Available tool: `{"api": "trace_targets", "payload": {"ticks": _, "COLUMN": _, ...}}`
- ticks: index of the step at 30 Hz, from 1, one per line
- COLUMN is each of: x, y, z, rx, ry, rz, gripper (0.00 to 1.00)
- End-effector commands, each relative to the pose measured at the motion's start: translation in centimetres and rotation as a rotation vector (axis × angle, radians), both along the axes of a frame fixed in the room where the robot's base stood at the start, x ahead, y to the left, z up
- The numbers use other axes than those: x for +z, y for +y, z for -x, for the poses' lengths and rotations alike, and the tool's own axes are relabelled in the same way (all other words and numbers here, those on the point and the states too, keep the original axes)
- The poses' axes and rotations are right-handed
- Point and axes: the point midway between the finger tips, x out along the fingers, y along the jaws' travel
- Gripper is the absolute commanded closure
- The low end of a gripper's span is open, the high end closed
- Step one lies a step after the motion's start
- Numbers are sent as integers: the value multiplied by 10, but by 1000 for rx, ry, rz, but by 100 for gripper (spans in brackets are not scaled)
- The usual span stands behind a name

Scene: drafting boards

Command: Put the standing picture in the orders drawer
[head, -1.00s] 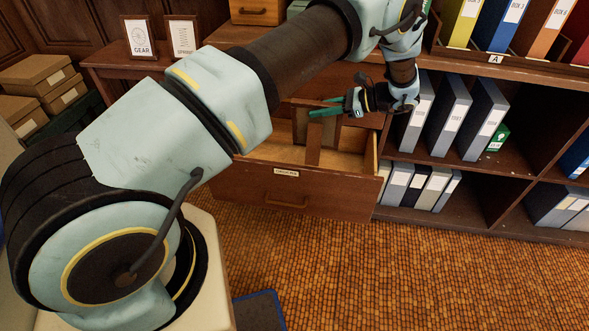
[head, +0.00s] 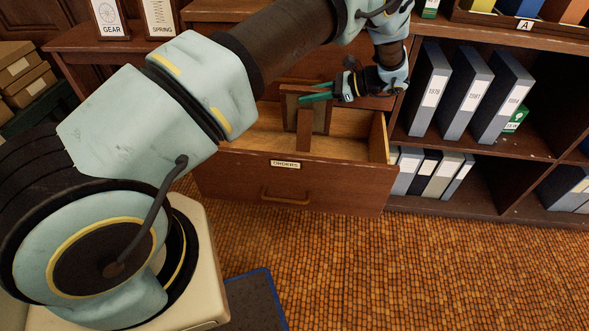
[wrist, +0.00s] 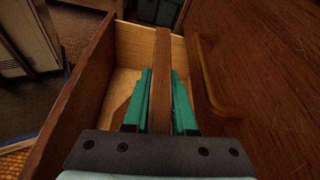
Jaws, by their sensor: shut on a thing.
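The standing picture (head: 322,116) shows its brown back and its strut in the head view. My gripper (head: 316,98) is shut on its upper edge and holds it upright at the open orders drawer (head: 285,181). In the wrist view the green fingers of my gripper (wrist: 161,105) clamp the picture's wooden frame edge (wrist: 161,80) from both sides, with the drawer's pale inside (wrist: 135,42) beyond. The drawer is pulled out and its label reads ORDERS. Its visible floor is bare. I cannot tell whether the picture touches the drawer floor.
Two framed cards, GEAR (head: 109,17) and SPRING (head: 160,17), stand on the side table at the left. A shelf with grey binders (head: 466,104) is close to the drawer's right. Boxes (head: 25,75) are stacked at the far left.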

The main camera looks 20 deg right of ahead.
Motion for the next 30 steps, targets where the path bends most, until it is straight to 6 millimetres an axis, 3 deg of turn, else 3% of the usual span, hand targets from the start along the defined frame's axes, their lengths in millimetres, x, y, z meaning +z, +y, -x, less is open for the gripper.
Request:
{"api": "trace_targets", "payload": {"ticks": 1, "x": -18, "y": 0, "z": 0, "rx": 0, "ry": 0, "rz": -1, "gripper": 100}}
{"api": "trace_targets", "payload": {"ticks": 9, "x": -92, "y": 0, "z": 0, "rx": 1, "ry": -1, "rz": 0, "gripper": 100}}
{"api": "trace_targets", "payload": {"ticks": 15, "x": -127, "y": 0, "z": 0, "rx": 1, "ry": -1, "rz": 0, "gripper": 100}}
{"api": "trace_targets", "payload": {"ticks": 23, "x": -137, "y": 7, "z": -5, "rx": 1, "ry": -1, "rz": 0, "gripper": 100}}
{"api": "trace_targets", "payload": {"ticks": 30, "x": -135, "y": 55, "z": -35, "rx": 5, "ry": 1, "rz": -3, "gripper": 100}}
